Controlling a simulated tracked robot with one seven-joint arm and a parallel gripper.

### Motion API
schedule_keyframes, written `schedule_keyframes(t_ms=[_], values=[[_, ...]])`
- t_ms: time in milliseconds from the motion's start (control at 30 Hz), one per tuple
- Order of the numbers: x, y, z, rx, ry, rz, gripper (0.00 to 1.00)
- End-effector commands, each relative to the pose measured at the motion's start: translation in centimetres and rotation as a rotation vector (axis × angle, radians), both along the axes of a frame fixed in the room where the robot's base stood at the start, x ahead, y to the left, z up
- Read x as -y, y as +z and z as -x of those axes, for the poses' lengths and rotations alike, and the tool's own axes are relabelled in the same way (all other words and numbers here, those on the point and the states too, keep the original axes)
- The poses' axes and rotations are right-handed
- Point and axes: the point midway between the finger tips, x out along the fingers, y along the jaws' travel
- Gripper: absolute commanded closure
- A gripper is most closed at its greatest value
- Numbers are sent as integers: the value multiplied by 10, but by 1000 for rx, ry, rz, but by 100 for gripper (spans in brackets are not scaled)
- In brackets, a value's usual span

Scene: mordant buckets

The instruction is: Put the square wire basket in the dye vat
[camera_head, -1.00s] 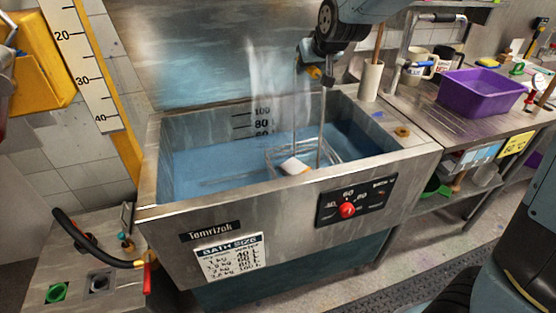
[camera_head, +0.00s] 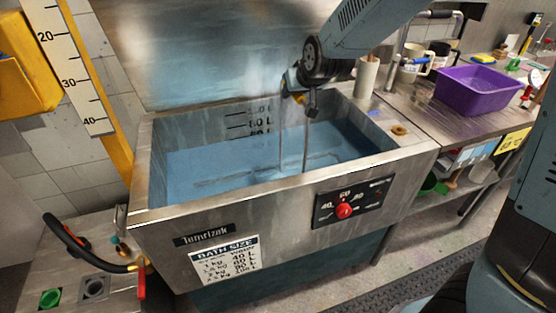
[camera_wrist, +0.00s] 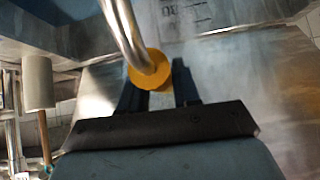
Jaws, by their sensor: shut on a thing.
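The dye vat (camera_head: 290,200) is a steel tank with blue liquid, centred in the head view. My gripper (camera_head: 301,97) is above the liquid near the vat's back right. It is shut on the handle of the square wire basket (camera_head: 306,140). Thin upright handle wires run down from it into the liquid. The basket body is mostly under the surface, with only faint lines showing there. In the wrist view a curved metal bar with an orange disc (camera_wrist: 150,75) is between my gripper's fingers (camera_wrist: 157,92).
A dial panel (camera_head: 345,205) is on the vat's front. A counter at right holds a purple tub (camera_head: 478,92), mugs and a pale cylinder (camera_head: 367,76). A yellow post with a scale (camera_head: 85,75) and a hose (camera_head: 80,250) are at left.

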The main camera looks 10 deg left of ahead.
Motion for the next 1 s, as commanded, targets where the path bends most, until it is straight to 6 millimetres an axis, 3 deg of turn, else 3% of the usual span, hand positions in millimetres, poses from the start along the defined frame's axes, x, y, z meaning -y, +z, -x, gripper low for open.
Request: schedule_keyframes(t_ms=[333,1000], values=[[1,-43,-1,0,-2,-1,100],[1,-92,-1,1,-1,-2,100]])
